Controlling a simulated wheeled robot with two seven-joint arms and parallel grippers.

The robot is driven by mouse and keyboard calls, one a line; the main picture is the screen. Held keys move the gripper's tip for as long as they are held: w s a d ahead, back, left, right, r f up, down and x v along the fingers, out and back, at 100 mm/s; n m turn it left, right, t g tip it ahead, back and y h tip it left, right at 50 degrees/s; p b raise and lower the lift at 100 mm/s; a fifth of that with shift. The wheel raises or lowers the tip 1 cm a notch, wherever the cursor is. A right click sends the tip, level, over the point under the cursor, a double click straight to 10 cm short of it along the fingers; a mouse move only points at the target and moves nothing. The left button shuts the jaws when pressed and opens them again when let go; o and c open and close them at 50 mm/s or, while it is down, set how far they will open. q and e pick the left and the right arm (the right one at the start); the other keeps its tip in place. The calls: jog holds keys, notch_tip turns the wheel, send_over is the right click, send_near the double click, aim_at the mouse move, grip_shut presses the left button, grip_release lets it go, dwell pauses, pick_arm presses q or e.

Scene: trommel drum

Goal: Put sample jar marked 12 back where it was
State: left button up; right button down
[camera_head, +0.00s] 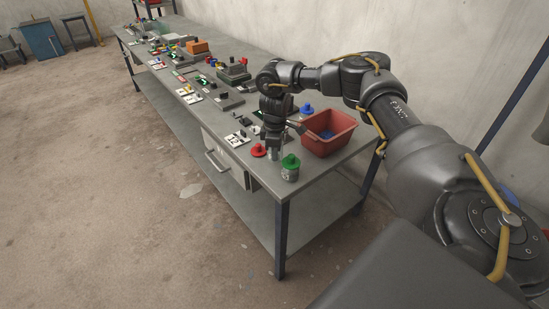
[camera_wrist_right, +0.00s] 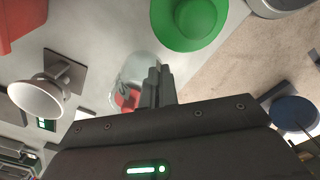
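My right gripper (camera_head: 273,152) points down low over the near end of the workbench. In the right wrist view its two dark fingers (camera_wrist_right: 157,86) are close together. A clear glass vessel (camera_wrist_right: 133,68) shows right beside and behind them, with something red seen at its lower part. I cannot tell whether the fingers pinch its wall. A jar with a green lid (camera_head: 290,168) stands just right of the gripper; its lid (camera_wrist_right: 188,22) shows at the wrist view's top. My left gripper is out of view.
A red bin (camera_head: 340,142) with something blue inside stands behind the gripper. A red knobbed piece (camera_head: 258,151) is left of it, a blue one (camera_head: 306,109) farther back. Several small blocks and cards crowd the bench's far part. The bench's front edge is close.

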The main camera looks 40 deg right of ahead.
notch_tip(320, 180, down, 3)
jog(key=shift+r, duration=0.15)
jog(key=shift+a, duration=0.1)
jog(key=c, duration=2.1)
grip_release()
jog(key=shift+c, duration=0.2)
jog(key=o, duration=0.5)
jog(key=shift+c, duration=0.2)
notch_tip(320, 180, up, 12)
jog(key=shift+r, duration=0.1)
